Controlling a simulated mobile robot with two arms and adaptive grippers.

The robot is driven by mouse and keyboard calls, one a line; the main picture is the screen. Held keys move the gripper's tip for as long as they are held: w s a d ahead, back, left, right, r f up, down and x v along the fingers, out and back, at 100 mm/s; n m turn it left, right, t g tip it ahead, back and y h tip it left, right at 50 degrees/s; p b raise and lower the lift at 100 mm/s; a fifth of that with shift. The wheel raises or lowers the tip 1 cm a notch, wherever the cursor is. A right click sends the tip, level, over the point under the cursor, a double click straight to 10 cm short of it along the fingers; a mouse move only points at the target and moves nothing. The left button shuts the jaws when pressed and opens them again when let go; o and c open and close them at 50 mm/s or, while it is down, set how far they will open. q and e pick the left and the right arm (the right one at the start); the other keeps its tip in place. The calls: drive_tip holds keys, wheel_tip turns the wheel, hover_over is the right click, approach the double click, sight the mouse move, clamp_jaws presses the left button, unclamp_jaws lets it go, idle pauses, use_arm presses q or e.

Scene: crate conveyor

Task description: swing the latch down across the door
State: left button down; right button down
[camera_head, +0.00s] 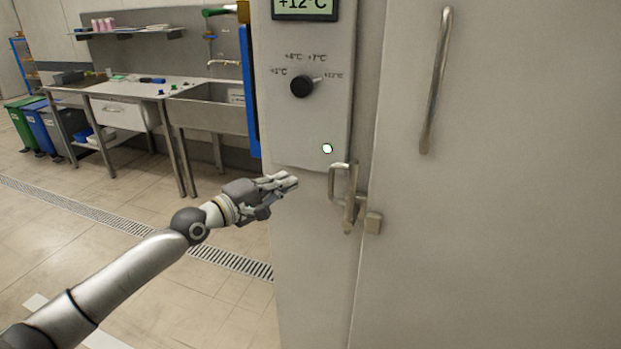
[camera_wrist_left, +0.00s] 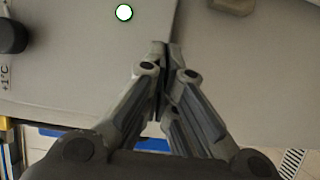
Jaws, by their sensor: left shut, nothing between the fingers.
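The metal latch (camera_head: 349,208) is on the cabinet front beside the door seam, below the control panel. It has a looped handle, and its lower end is close to a small metal block (camera_head: 373,222) on the door's edge. I cannot tell whether they touch. The large pale door (camera_head: 490,200) looks closed. My left gripper (camera_head: 292,180) is left of the latch, apart from it, with its fingers shut and empty. In the left wrist view the fingertips (camera_wrist_left: 164,50) are together, and a metal piece (camera_wrist_left: 235,5), perhaps the latch, shows at the top edge. My right gripper is not in view.
The control panel (camera_head: 300,130) has a black dial (camera_head: 301,86), a lit round button (camera_head: 327,148) and a display (camera_head: 304,6). A long door handle (camera_head: 437,80) stands out upper right. A sink counter (camera_head: 205,108) and bins (camera_head: 45,127) are at the back left. Floor between is clear.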

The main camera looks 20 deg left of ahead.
use_arm(q)
drive_tip(key=w+d+p, duration=0.2)
drive_tip(key=d+p, duration=0.2)
drive_tip(key=d, duration=0.1)
drive_tip(key=shift+w+d, duration=0.3)
drive_tip(key=shift+d, duration=0.1)
drive_tip(key=shift+p, duration=0.3)
